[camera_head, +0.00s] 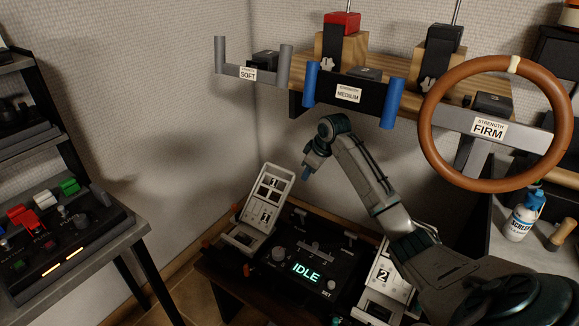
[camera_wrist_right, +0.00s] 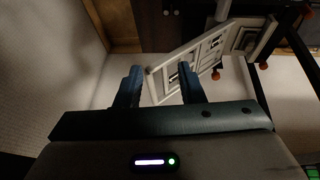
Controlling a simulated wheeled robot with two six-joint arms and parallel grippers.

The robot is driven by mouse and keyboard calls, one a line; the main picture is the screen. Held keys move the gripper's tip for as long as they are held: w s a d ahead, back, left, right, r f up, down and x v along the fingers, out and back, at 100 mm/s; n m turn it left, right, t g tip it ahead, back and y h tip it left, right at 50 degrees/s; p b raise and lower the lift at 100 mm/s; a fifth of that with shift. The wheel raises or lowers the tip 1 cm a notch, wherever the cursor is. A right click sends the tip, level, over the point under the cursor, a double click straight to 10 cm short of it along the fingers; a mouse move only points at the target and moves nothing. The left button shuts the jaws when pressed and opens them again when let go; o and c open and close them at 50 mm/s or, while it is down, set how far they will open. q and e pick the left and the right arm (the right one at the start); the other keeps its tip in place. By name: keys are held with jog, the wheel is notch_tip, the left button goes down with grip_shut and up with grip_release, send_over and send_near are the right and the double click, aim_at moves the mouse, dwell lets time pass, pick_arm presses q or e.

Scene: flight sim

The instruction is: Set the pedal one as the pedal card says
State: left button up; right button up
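Pedal one (camera_head: 268,190) is a tilted light grey plate marked 1 on the left of the dark pedal base (camera_head: 240,288). Pedal two (camera_head: 386,272), marked 2, is at the right, partly hidden by my right arm. Between them are a round knob (camera_head: 279,254), a display (camera_head: 307,272) reading IDLE and a SET button (camera_head: 328,285). My right gripper (camera_head: 306,174) is just right of pedal one's upper end. In the right wrist view its blue fingers (camera_wrist_right: 160,82) are apart, with pedal one's plate (camera_wrist_right: 205,50) beyond them. Contact cannot be told. I cannot make out a pedal card. My left gripper is out of view.
A wooden shelf (camera_head: 353,48) above bears a SOFT yoke (camera_head: 248,74), a MEDIUM yoke (camera_head: 347,94) and a FIRM wheel (camera_head: 433,130). A switch panel (camera_head: 75,262) stands on the left table. Bare wall lies left of the pedals.

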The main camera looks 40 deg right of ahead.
send_over(287, 170)
jog(key=s, duration=0.2)
jog(key=b+x, duration=0.1)
jog(key=x, duration=0.3)
jog(key=shift+d+f, duration=0.1)
jog(key=shift+w+f, duration=0.15)
jog(key=shift+f, duration=0.3)
grip_shut()
